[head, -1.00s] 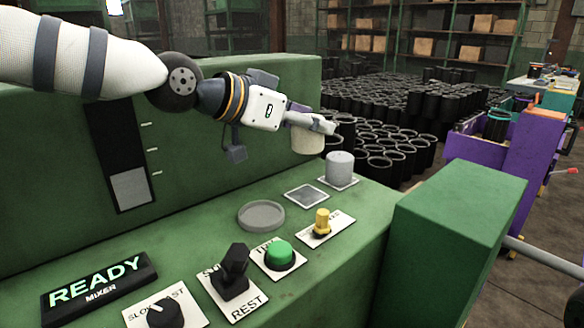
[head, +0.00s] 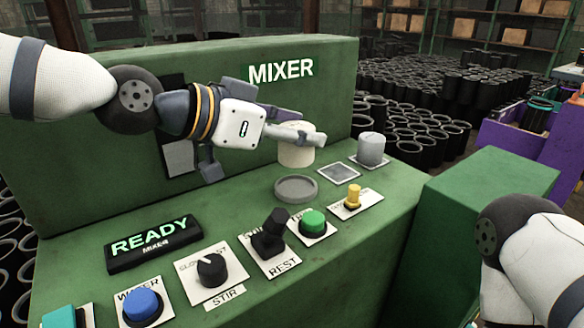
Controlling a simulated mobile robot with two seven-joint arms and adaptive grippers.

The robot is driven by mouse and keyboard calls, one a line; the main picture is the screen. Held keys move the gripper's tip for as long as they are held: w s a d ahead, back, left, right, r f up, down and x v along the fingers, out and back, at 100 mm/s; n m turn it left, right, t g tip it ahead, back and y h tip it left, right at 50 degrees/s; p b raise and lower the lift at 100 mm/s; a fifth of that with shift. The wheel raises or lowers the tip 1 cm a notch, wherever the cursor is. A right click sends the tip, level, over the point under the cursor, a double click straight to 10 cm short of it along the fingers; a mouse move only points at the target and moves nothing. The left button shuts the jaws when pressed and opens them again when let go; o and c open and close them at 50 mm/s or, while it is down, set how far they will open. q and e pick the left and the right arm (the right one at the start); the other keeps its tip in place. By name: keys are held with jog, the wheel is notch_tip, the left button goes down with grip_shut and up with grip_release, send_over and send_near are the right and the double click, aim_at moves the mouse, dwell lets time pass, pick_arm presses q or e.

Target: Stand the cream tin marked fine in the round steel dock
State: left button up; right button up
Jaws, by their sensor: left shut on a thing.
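A cream tin (head: 296,155) is between the fingers of my left gripper (head: 301,131), which is shut on it. The tin looks upright. Its marking cannot be read from here. The round steel dock (head: 296,188) is a shallow, empty grey ring on the green machine top. In the head view the tin is just above and behind the dock, apart from it. My right arm shows at the lower right, but its gripper is out of view.
A grey tin (head: 371,150) stands on a pale plate beside a flat square pad (head: 339,173). The yellow knob (head: 353,196), green button (head: 313,221) and black lever (head: 270,236) are close in front of the dock. The MIXER panel (head: 230,85) rises behind.

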pick_arm(q)
jog(key=w+f, duration=0.1)
jog(key=f, duration=0.1)
jog(key=w+f, duration=0.2)
jog(key=f, duration=0.3)
jog(key=shift+w+f+b, duration=0.3)
jog(key=shift+w+b, duration=0.05)
jog(key=shift+b, duration=0.05)
pick_arm(e)
jog(key=shift+s+f+g, duration=0.3)
jog(key=shift+s+f, duration=0.5)
jog(key=shift+s, duration=0.05)
pick_arm(q)
jog(key=shift+f, duration=0.15)
jog(key=o, duration=1.3)
